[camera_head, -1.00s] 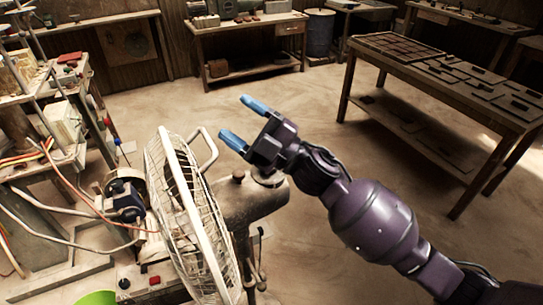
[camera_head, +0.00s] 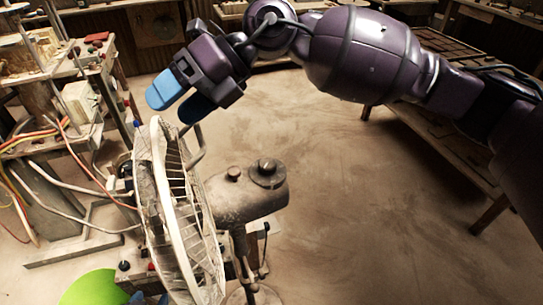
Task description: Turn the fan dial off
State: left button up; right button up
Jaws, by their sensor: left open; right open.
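The fan stands in the lower middle, with a white wire cage (camera_head: 185,225) seen nearly edge-on and a grey motor housing (camera_head: 248,193) behind it. A round dial (camera_head: 267,172) sits on top of the housing, with a smaller knob (camera_head: 233,174) to its left. My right gripper (camera_head: 180,102) is open and empty, above and left of the dial in the picture, near the cage's top rim. It does not touch the dial. Only blue fingertips of my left gripper (camera_head: 150,298) show at the bottom edge, by the cage; the rest is hidden or cut off.
A cluttered machine bench (camera_head: 85,70) with cables stands at the left. A bright green round object (camera_head: 95,289) lies at the lower left. A wooden table (camera_head: 455,150) stands at the right, partly behind my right arm. The floor right of the fan is clear.

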jog(key=w+d+f+t+h, duration=0.2)
jog(key=w+d+f+h, duration=0.1)
jog(key=d+f+h, duration=0.25)
jog(key=m+t+h, duration=0.2)
jog(key=h, duration=0.4)
send_over(267, 163)
notch_tip(267, 163, down, 3)
notch_tip(267, 163, down, 10)
jog(key=shift+c, duration=0.7)
jog(key=c, duration=0.8)
